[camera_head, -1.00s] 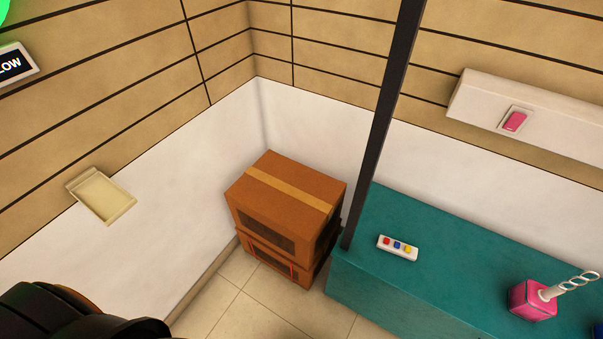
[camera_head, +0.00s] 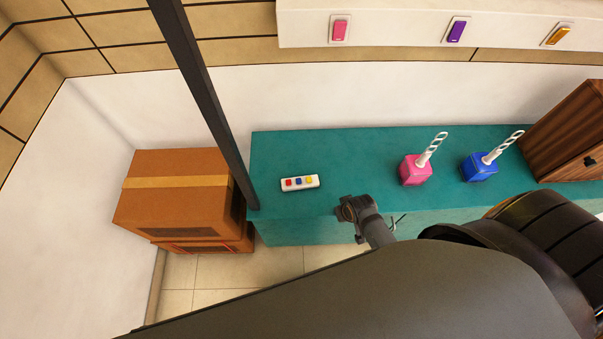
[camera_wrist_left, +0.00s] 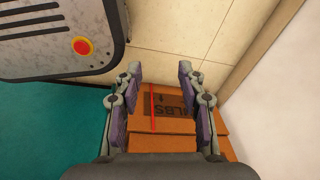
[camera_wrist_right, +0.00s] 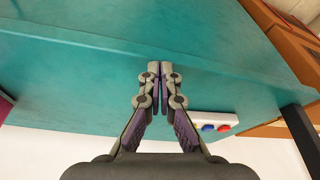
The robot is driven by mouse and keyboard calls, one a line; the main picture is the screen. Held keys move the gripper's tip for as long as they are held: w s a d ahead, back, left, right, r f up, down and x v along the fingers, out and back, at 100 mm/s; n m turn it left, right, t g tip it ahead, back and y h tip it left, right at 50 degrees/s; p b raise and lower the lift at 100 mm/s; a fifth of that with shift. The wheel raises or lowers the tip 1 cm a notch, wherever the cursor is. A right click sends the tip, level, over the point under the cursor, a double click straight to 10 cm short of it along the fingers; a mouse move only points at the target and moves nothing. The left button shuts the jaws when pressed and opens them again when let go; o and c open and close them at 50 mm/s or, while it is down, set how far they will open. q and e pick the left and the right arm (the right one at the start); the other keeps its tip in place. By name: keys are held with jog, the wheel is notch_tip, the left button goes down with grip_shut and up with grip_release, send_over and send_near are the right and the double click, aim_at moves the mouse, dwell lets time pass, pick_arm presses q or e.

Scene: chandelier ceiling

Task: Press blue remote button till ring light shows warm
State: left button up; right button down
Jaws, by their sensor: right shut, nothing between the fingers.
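The white remote (camera_head: 300,188) lies on the teal table, with red, blue and yellow buttons in a row. Its blue button (camera_head: 298,181) is in the middle. My right gripper (camera_head: 350,208) is shut and empty at the table's front edge, to the right of the remote and apart from it. In the right wrist view, the shut fingertips (camera_wrist_right: 167,66) are over teal, and part of the remote (camera_wrist_right: 215,118) shows to the right. My left gripper (camera_wrist_left: 158,70) is open and empty above orange boxes. The ring light is in no current view.
The teal table (camera_head: 340,150) also bears a pink cube (camera_head: 416,170), a blue cube (camera_head: 480,167) and a wooden cabinet (camera_head: 570,135). A dark post (camera_head: 208,100) stands left of the remote. Stacked orange boxes (camera_head: 180,190) stand on the floor. Wall switches (camera_head: 339,29) are above.

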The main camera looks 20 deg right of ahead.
aim_at(300, 182)
pick_arm(q)
jog(key=shift+s+a+r+p, duration=0.3)
jog(key=shift+s+r+p, duration=0.1)
jog(key=shift+r+p, duration=0.25)
pick_arm(e)
jog(key=w+a+r+m+t+y, duration=0.1)
jog(key=w+a+r+m+t, duration=0.1)
jog(key=w+a+r, duration=0.2)
jog(key=w+a+r+m+t+y, duration=0.2)
jog(key=w+a+r, duration=0.3)
jog(key=w+r, duration=0.3)
jog(key=w+t, duration=0.1)
jog(key=w, duration=0.2)
jog(key=shift+w+a+r+m, duration=0.25)
jog(key=shift+w+r+m, duration=0.05)
jog(key=shift+r, duration=0.1)
pick_arm(q)
jog(key=shift+d, duration=0.1)
pick_arm(e)
jog(key=shift+f, duration=0.1)
notch_tip(300, 182, down, 8)
jog(key=b, duration=0.8)
jog(key=shift+f, duration=0.1)
pick_arm(q)
notch_tip(300, 182, down, 8)
pick_arm(e)
jog(key=shift+f, duration=0.25)
